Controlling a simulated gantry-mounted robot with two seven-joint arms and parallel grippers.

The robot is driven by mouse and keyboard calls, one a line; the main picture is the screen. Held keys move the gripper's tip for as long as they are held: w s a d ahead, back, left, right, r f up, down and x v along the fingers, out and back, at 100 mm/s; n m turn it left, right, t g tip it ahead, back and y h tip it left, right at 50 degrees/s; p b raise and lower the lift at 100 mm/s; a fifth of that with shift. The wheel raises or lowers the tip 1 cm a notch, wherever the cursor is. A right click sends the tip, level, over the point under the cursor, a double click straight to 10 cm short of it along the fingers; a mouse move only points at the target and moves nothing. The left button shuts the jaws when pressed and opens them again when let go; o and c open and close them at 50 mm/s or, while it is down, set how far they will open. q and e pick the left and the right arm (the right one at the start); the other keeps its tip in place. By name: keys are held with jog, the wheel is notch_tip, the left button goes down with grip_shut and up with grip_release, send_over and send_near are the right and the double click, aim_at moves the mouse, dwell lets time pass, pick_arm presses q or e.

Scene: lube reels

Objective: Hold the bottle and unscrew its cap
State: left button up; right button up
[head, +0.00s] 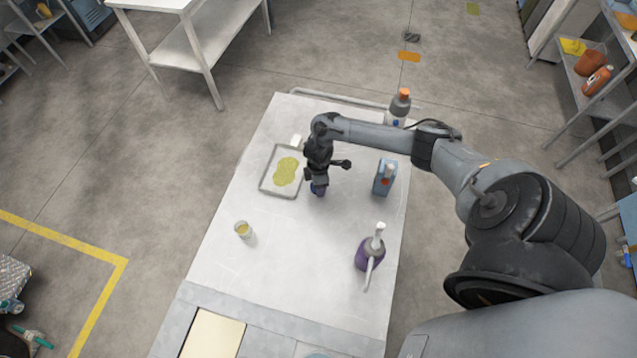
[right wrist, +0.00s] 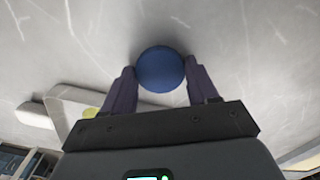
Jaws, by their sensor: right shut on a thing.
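My right gripper (head: 318,188) reaches down over the middle of the white table, next to the tray. In the right wrist view its two purple-grey fingers (right wrist: 160,88) are shut on a round blue thing (right wrist: 160,69), one finger on each side. It looks like a cap or bottle top seen from above; the body below it is hidden. In the head view only a small bit of blue shows under the gripper. My left gripper is not in view.
A shallow tray (head: 264,186) with a yellow-green patch lies left of the gripper. A blue container (head: 385,177), a purple pump bottle (head: 368,255) and an orange-capped bottle (head: 400,104) stand to the right. A small cup (head: 243,230) stands front left. The front middle is clear.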

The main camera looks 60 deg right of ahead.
jog(key=shift+f, duration=0.15)
jog(key=o, duration=1.2)
jog(key=shift+c, duration=0.2)
